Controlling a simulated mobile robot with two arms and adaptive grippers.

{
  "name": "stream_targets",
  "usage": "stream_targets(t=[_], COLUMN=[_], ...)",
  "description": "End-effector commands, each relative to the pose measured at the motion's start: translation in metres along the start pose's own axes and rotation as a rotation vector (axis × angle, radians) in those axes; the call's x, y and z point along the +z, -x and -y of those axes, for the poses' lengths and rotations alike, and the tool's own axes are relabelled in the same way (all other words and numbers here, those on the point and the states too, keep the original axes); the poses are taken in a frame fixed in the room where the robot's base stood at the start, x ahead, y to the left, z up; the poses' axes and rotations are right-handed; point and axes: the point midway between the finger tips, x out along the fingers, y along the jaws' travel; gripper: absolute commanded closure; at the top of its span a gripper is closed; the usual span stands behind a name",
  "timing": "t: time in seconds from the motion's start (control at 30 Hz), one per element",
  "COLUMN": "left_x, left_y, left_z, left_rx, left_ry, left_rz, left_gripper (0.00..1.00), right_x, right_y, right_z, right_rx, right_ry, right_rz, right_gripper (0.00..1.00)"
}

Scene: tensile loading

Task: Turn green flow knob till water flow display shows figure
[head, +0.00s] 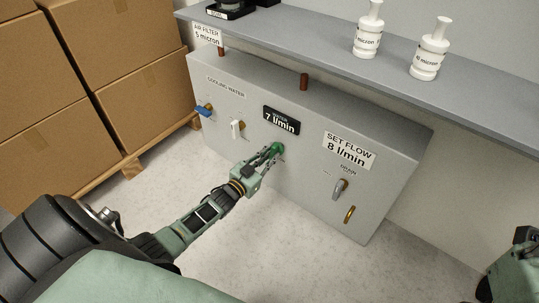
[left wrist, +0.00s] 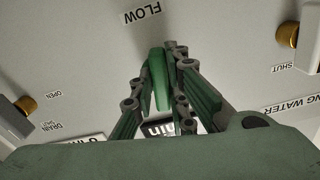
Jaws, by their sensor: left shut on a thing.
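The green flow knob (head: 277,148) sits on the front of the grey cooling water cabinet (head: 300,190), below the black water flow display (head: 281,120), which reads 7 l/min. A white sign (head: 348,150) to the right reads SET FLOW 8 l/min. My left gripper (head: 272,152) is shut on the knob. In the left wrist view the knob (left wrist: 159,78) stands between the two fingers, and the word FLOW shows upside down beyond it. My right gripper (head: 525,240) shows only in part at the right edge; its fingers cannot be made out.
A blue handle (head: 204,110) and a white handle (head: 237,127) are left of the knob. A grey drain handle (head: 339,188) and a brass spout (head: 349,214) are right. A shelf (head: 330,50) with white bottles overhangs the cabinet. Cardboard boxes (head: 130,75) stand left.

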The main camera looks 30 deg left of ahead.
Motion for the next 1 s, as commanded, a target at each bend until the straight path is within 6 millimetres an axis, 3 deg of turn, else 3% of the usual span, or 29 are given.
stream_targets(t=[0.37, 0.93, 0.97, 1.0], left_x=[0.0011, 0.0014, 0.0015, 0.0014], left_y=[0.0006, 0.0006, 0.0007, 0.0007], left_z=[-0.0002, -0.0006, -0.0007, -0.0007], left_rx=[-0.001, -0.001, -0.001, -0.001], left_ry=[0.168, 0.196, 0.196, 0.195], left_rz=[0.004, 0.004, 0.004, 0.004], left_gripper=[1.00, 1.00, 0.84, 0.81], right_x=[0.0006, 0.0005, 0.0005, 0.0006], right_y=[0.0026, 0.0031, 0.0031, 0.0031], right_z=[0.0002, 0.0001, 0.0001, 0.0001], right_rx=[0.000, 0.000, 0.000, 0.000], right_ry=[-0.002, -0.001, -0.001, -0.001], right_rz=[0.014, 0.015, 0.015, 0.015], right_gripper=[0.67, 0.67, 0.67, 0.67])
